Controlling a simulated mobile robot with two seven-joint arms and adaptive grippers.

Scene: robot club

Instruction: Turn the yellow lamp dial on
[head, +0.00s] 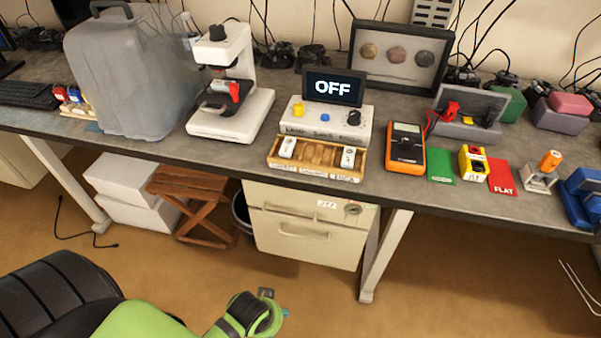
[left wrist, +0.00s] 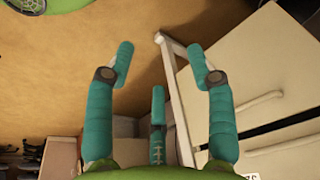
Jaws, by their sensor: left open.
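The yellow lamp dial (head: 298,109) is a small knob at the left of a white control box (head: 335,133) on the bench, in the head view. The box's dark screen (head: 333,88) reads OFF. A small blue knob (head: 325,117) and a black knob (head: 353,118) sit to the dial's right. My left gripper (head: 274,302) is low in front of the bench, well below and apart from the dial. In the left wrist view its teal fingers (left wrist: 160,52) are spread with nothing between them. The dial is not in the wrist view. My right gripper is not in view.
A wooden tray (head: 315,177) lies before the control box. A white microscope (head: 228,85) stands left, an orange multimeter (head: 405,148) right. The bench front edge and white drawers (head: 305,235) lie beyond my gripper. A wooden stool (head: 187,190) is below the bench.

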